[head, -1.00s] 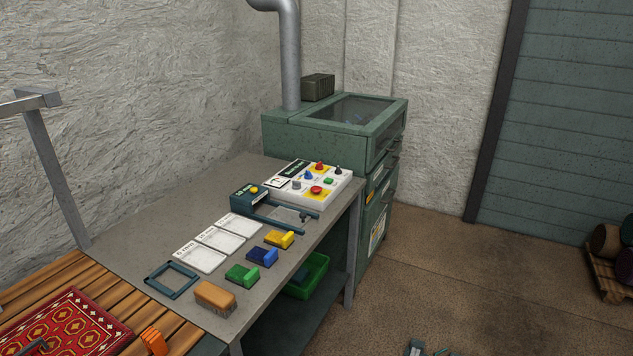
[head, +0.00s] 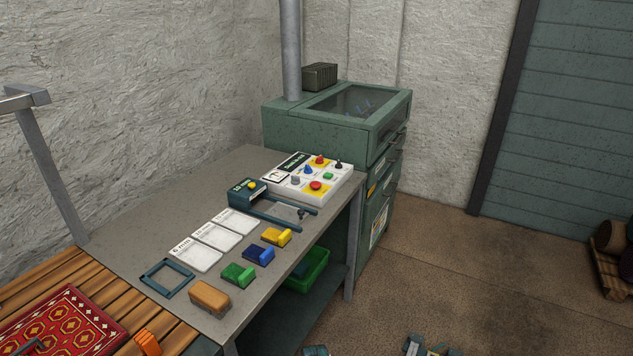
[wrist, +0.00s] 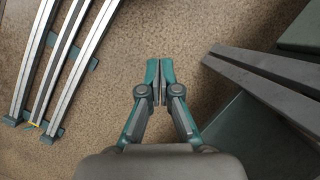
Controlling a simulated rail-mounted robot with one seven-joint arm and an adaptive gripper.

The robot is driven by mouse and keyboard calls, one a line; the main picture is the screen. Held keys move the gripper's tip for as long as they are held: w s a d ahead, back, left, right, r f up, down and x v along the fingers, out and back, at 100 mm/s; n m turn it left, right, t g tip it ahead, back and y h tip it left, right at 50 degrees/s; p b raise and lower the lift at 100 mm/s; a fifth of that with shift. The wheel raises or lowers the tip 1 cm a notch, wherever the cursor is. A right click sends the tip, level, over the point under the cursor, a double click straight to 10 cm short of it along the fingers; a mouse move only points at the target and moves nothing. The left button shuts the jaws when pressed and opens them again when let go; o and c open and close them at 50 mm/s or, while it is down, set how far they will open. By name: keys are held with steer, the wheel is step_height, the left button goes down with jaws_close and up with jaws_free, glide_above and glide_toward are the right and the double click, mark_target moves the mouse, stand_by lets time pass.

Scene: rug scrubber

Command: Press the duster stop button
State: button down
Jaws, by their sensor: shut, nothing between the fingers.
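A white control panel (head: 333,188) lies on the far end of the grey bench in the head view. It bears a red button on a yellow patch (head: 316,185) at its front and another red button on yellow (head: 319,160) at its back. The labels are too small to read, so I cannot tell which is the duster stop button. Blue, green, black and grey controls sit between and beside them. My gripper (wrist: 160,73) is shut and empty, over the brown floor in the wrist view, away from the panel. Teal parts, apparently of my arm, show at the head view's bottom edge.
A teal device with a yellow button (head: 251,186) stands left of the panel. Yellow (head: 276,237), blue (head: 259,255) and green (head: 238,274) blocks and a brush (head: 209,297) line the bench front. A green cabinet (head: 345,130) stands behind.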

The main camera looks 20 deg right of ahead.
steer(key=w+d+r+m+t+p, duration=0.15)
steer(key=w+d+r, duration=0.35)
steer(key=w, duration=0.5)
steer(key=w+d+r+m+t+y+p, duration=0.15)
steer(key=w+d+r, duration=0.35)
steer(key=w, duration=0.5)
steer(key=w+d+r+m+t+h+p, duration=0.1)
steer(key=w+d+r+t, duration=0.1)
steer(key=w+d+r, duration=0.6)
steer(key=w+d+r+m+t+p, duration=0.2)
steer(key=w+d+r, duration=0.75)
steer(key=r, duration=0.25)
steer(key=w+d+r+m+t+p, duration=0.1)
steer(key=w+d+r+t, duration=0.2)
steer(key=w+d+r, duration=0.8)
step_height(320, 180, up, 18)
steer(key=n+t, duration=0.3)
steer(key=n, duration=0.1)
glide_above(317, 184)
steer(key=shift+w+p, duration=0.1)
steer(key=shift+p, duration=0.2)
steer(key=shift+f, duration=0.1)
steer(key=shift+f+b, duration=1.8)
steer(key=shift+f, duration=2.5)
steer(key=shift+f, duration=0.1)
